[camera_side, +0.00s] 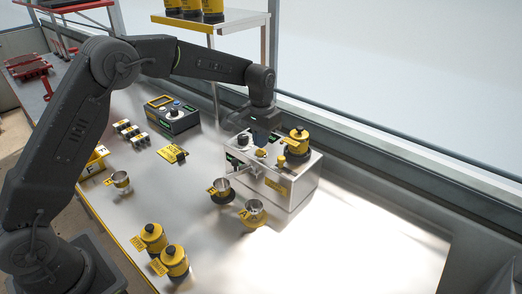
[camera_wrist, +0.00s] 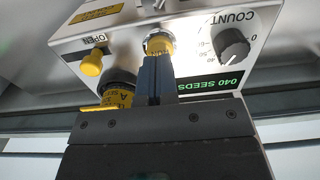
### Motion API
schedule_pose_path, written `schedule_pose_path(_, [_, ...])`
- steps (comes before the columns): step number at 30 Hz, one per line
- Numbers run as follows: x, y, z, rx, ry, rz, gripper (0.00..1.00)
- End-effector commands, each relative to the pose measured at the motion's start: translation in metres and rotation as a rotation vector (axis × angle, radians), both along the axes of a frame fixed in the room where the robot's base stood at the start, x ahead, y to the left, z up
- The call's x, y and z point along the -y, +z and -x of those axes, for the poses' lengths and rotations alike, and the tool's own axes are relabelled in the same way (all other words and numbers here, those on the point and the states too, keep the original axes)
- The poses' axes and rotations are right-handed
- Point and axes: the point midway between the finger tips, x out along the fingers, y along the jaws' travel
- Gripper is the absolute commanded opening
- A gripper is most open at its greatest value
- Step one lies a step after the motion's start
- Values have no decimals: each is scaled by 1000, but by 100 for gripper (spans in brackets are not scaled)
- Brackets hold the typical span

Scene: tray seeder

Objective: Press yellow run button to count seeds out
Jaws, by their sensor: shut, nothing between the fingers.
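The seed counter (camera_side: 290,190) is a silver box on the metal bench in the side view. Its yellow run button (camera_wrist: 160,43), in a silver collar, is right at my fingertips in the wrist view; I cannot tell whether they touch. My gripper (camera_wrist: 157,62) is shut and empty, pointing at the button, and hangs above the box in the side view (camera_side: 261,140). A green display (camera_wrist: 207,83) reads 040 SEEDS, beside a black count knob (camera_wrist: 232,45). A yellow knob (camera_wrist: 92,63) sits by the OPEN label. A yellow-and-black jar (camera_side: 298,141) stands on the box.
Metal cups stand before the box, one marked B (camera_side: 221,191) and one marked A (camera_side: 255,212). Another cup (camera_side: 120,180) stands left. Two yellow jars (camera_side: 172,261) are near the front edge. The right bench is clear.

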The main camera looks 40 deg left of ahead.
Motion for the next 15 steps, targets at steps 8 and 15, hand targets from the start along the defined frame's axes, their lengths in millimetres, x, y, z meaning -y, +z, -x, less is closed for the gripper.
schedule_pose_path(8, [0, -6, 0, -1, 0, 0, 0])
schedule_pose_path(15, [0, -10, 0, -1, 0, 0, 0])
